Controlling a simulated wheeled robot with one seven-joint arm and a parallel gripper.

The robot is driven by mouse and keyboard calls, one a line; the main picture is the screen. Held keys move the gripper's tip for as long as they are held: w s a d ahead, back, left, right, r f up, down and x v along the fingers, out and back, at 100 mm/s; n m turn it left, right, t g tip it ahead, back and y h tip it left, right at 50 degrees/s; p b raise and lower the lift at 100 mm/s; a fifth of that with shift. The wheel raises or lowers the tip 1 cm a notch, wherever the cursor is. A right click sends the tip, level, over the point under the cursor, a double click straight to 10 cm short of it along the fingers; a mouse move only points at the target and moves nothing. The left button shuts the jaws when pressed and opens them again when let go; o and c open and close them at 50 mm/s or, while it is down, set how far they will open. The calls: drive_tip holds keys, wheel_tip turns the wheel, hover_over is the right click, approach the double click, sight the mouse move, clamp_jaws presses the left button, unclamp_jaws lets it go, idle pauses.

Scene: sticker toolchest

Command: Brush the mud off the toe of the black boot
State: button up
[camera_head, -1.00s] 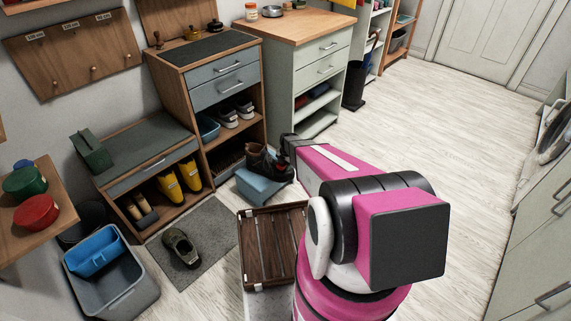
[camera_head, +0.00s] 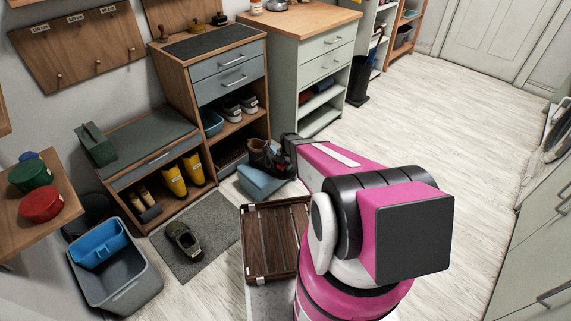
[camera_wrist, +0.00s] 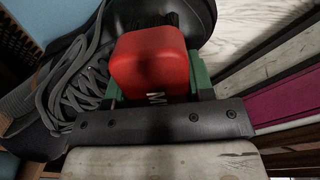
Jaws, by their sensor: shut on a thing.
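The black boot (camera_head: 262,158) stands on a blue block (camera_head: 260,183) in the head view. In the wrist view the boot (camera_wrist: 40,100) fills the left and top, with grey laces on the left and its rounded toe at the top. My gripper (camera_wrist: 155,80) is shut on a red block-shaped thing, likely the brush (camera_wrist: 150,58), held between its green-edged fingers right over the boot. Dark bristle-like strands show just beyond the red block, at the toe. Whether they touch it is unclear. No mud can be made out.
A slatted wooden rack (camera_head: 273,240) stands in front of the blue block. A shoe lies on a grey mat (camera_head: 212,220) to the left, near a grey bin (camera_head: 122,285). Shelves and drawers (camera_head: 228,72) stand close behind the boot. Floor to the right is open.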

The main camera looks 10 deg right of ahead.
drive_tip(key=shift+s+f, duration=0.1)
drive_tip(key=shift+s+d+r, duration=0.1)
drive_tip(key=shift+d+r, duration=0.05)
drive_tip(key=shift+r, duration=1.6)
drive_tip(key=shift+s+d+r, duration=0.1)
drive_tip(key=shift+d+r, duration=0.05)
drive_tip(key=shift+r, duration=1.6)
